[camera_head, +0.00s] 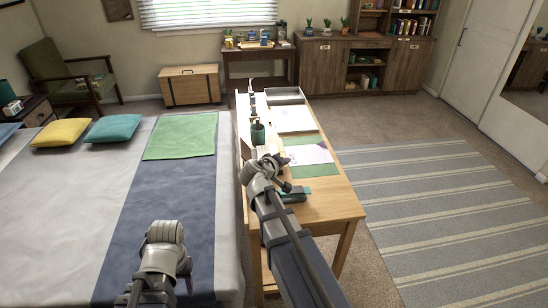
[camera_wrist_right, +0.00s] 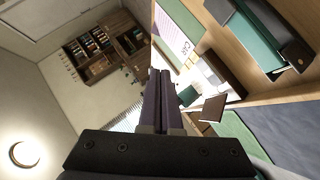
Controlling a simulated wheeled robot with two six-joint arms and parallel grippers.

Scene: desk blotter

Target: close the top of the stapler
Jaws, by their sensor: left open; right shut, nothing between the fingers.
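In the right wrist view the stapler (camera_wrist_right: 255,42) is large at the upper right, with a teal part beside a dark part. I cannot tell clearly how far its top stands open. My right gripper (camera_wrist_right: 160,72) is shut and empty, its fingers together left of the stapler in that view and apart from it. My left arm is low over the bed in the head view. My left gripper (camera_head: 184,266) is open, its fingers mostly hidden.
The desk (camera_head: 322,205) also holds a green blotter (camera_head: 325,170) with a paper, a dark green cup (camera_head: 257,134) and a grey tray (camera_head: 285,95) at the far end. The bed (camera_head: 60,215) adjoins the desk's left side. Open floor lies right.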

